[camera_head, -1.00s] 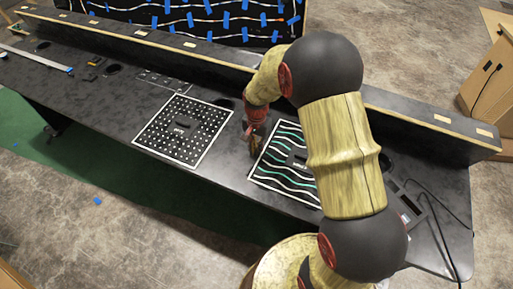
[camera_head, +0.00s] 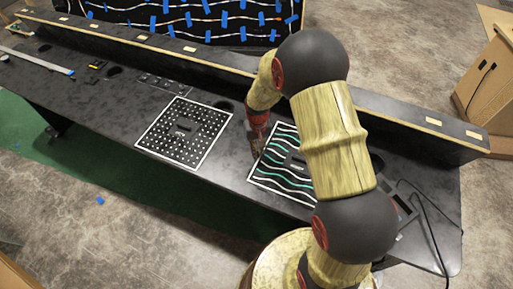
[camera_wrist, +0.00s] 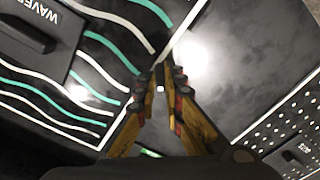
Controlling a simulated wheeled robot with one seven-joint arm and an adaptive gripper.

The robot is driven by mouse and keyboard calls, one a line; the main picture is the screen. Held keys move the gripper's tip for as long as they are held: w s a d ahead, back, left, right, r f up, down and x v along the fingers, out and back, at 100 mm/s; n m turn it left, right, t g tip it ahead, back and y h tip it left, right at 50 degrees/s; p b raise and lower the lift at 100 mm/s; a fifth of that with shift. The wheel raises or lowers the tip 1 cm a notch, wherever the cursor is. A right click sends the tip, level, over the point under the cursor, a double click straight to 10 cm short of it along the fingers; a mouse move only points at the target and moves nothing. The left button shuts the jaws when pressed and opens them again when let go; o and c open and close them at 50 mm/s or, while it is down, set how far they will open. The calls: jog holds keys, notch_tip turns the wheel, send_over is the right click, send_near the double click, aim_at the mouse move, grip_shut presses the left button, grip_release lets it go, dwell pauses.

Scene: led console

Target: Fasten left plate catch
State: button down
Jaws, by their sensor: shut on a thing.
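The wave plate (camera_head: 270,178), black with white and green wavy lines, lies on the console partly behind my arm. It also shows at the left of the wrist view (camera_wrist: 60,95). The dotted plate (camera_head: 160,148) lies to its left, and its corner shows in the wrist view (camera_wrist: 290,125). My gripper (camera_wrist: 166,76) is at the wave plate's white border, on the side facing the dotted plate. Its fingers are close together on a small catch (camera_wrist: 160,88), mostly hidden between them. In the head view my gripper (camera_head: 256,150) stands beside the wave plate's left edge.
A raised black ledge (camera_head: 215,58) with a wooden edge runs behind the plates. A dark panel (camera_head: 200,15) with blue tape stands further back. A cable (camera_head: 430,225) lies at the right end. Bare console top separates the two plates.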

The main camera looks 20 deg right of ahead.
jog(key=n, duration=0.2)
jog(key=n+p, duration=0.2)
jog(key=n, duration=0.1)
jog(key=shift+d+r+n, duration=0.1)
jog(key=shift+d+n, duration=0.2)
jog(key=shift+d, duration=0.05)
jog(key=n, duration=0.1)
jog(key=n+p, duration=0.1)
jog(key=n, duration=0.2)
jog(key=shift+w+d+n+p, duration=0.2)
jog(key=shift+d+n+p, duration=0.05)
jog(key=shift+n+p, duration=0.15)
jog(key=c, duration=1.9)
grip_release()
notch_tip(320, 180, up, 12)
